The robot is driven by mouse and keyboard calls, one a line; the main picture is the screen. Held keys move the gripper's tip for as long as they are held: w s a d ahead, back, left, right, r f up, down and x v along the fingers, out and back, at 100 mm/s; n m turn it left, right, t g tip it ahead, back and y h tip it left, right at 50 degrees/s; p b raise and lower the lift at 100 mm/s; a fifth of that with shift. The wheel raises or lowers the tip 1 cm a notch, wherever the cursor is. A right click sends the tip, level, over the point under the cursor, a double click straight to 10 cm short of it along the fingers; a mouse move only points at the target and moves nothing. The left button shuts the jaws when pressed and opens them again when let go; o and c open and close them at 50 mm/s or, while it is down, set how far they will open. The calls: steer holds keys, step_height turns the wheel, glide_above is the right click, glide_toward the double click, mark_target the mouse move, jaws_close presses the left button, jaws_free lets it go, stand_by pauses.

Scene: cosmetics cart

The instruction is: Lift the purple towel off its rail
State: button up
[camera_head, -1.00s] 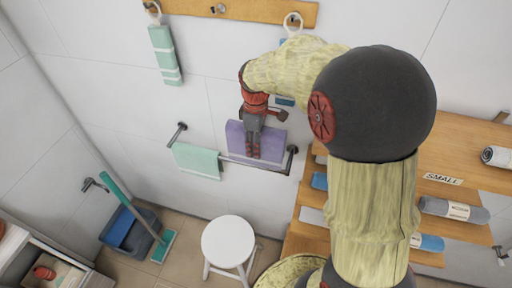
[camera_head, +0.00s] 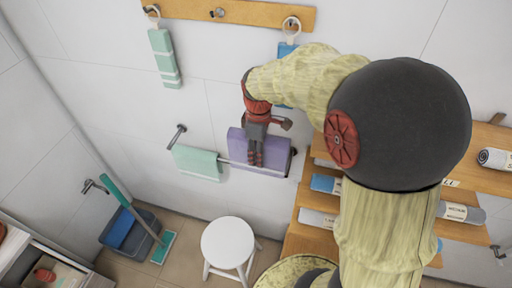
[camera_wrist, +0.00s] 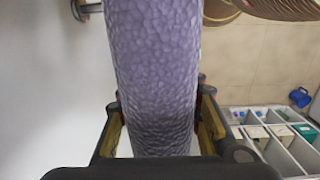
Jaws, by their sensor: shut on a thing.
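The purple towel (camera_head: 277,156) is at the right part of the wall rail (camera_head: 227,163) in the head view. Much of it stands above the rail line, and I cannot tell whether it is clear of the bar. My gripper (camera_head: 255,163) reaches down over its front and is shut on it. In the wrist view the towel (camera_wrist: 155,75) runs upright through the middle, between the two fingers of my gripper (camera_wrist: 160,122). The gripper hides part of the towel in the head view.
A mint towel (camera_head: 198,161) hangs on the left part of the rail. A white stool (camera_head: 228,242) stands below. Wooden shelves with rolled towels (camera_head: 460,212) are at the right. A mint towel (camera_head: 164,55) and a blue one (camera_head: 286,50) hang from hooks above.

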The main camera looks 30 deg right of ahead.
mark_target(265, 169)
steer(key=shift+s+a, duration=0.25)
steer(key=shift+s, duration=0.8)
steer(key=shift+s+a, duration=0.2)
steer(key=shift+s, duration=0.9)
steer(key=shift+s+a, duration=0.25)
steer(key=shift+s, duration=0.8)
